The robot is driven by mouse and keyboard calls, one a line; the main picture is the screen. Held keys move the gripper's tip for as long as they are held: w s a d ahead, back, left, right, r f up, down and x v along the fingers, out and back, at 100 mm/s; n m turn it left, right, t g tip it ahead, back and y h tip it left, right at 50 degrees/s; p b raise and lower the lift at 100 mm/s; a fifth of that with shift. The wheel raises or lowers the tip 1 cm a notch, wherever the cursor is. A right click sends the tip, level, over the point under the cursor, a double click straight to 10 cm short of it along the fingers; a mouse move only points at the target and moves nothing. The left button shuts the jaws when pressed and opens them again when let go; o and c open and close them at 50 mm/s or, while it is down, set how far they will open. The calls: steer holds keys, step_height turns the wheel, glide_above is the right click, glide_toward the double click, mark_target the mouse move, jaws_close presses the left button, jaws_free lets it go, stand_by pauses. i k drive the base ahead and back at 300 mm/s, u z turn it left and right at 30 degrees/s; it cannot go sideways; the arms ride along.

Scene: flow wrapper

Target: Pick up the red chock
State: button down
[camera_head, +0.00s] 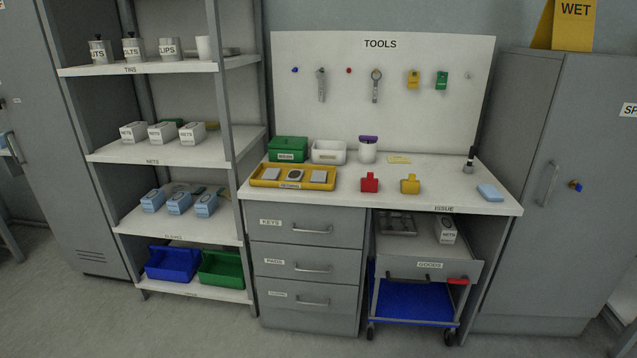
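The red chock (370,183) is a small red block with a narrower upper part. It stands on the white top of the workbench, near the front edge and roughly mid-bench. A yellow piece of similar shape (410,185) stands a little to its right, apart from it. Nothing covers the red chock in this view. My gripper does not show.
A yellow tray (258,182) with several grey items lies left of the chock. A green box (288,145), white bin (328,158) and purple-lidded jar (367,156) stand behind. A blue block (490,193) lies right. A blue cart (415,300) stands under the bench.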

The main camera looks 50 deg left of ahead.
mark_target(369, 184)
steer(key=u, duration=1.35)
steer(key=i, duration=1)
steer(key=z, duration=0.15)
steer(key=k, duration=0.35)
steer(key=u, duration=0.85)
steer(key=i, duration=1.7)
steer(key=z, duration=0.8)
